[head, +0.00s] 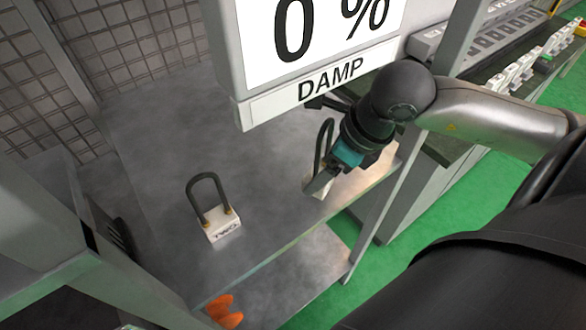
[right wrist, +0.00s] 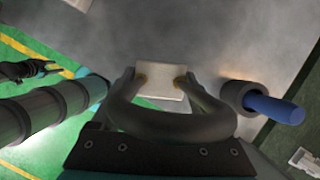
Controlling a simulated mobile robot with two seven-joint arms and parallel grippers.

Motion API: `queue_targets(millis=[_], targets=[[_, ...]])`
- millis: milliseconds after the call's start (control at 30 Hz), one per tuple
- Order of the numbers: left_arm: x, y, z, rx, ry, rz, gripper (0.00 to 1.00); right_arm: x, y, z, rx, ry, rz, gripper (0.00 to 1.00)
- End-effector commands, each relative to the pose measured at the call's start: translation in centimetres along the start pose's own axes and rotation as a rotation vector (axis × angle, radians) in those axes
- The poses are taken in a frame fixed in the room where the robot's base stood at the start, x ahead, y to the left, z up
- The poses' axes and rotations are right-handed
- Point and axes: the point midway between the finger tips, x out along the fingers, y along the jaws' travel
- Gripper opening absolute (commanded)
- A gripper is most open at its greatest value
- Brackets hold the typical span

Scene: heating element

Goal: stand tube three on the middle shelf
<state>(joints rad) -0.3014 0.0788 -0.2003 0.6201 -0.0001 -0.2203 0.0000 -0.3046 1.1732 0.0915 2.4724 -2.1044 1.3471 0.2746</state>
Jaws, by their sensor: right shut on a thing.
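My right gripper (head: 340,168) is shut on a heating tube, a dark loop (head: 322,143) on a pale block (head: 320,184). It holds the loop upright over the front right part of the grey shelf (head: 150,150). I cannot tell whether the block touches the shelf. In the right wrist view the dark loop (right wrist: 170,127) and its pale block (right wrist: 160,79) fill the middle, and no label is readable. Another tube, marked TWO (head: 222,230), stands upright on the shelf to the left.
A display panel (head: 330,72) reading 0 % DAMP hangs over the back of the shelf, close to my right gripper. A post (head: 385,205) stands at the right front. The shelf between the two tubes is clear.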

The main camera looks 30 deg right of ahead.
Motion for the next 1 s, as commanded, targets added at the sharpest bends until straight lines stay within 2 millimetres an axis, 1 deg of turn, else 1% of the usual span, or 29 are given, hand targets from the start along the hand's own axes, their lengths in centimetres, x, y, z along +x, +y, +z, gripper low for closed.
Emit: queue_targets(millis=[133, 667, 767, 867, 1000], targets=[[0.1, 0.0, 0.0, 0.0, 0.001, 0.0, 0.57, 0.2, -0.1, 1.0, -0.002, -0.003, -0.005, 0.07], [-1.0, 0.0, -0.2, 0.0, 0.002, 0.0, 0.57, 1.9, -0.2, 5.1, 0.001, -0.004, -0.001, 0.07], [-1.1, -0.1, -0.2, 0.0, 0.002, 0.0, 0.57, 2.1, -0.2, 5.4, -0.002, -0.002, -0.003, 0.07], [-1.1, -0.1, -0.2, 0.0, 0.002, -0.001, 0.57, 2.5, -0.2, 5.3, -0.002, 0.001, -0.001, 0.07], [-0.9, -0.1, -0.2, 0.0, 0.002, -0.001, 0.57, 4.1, -0.1, 4.6, 0.001, 0.005, 0.002, 0.07]])
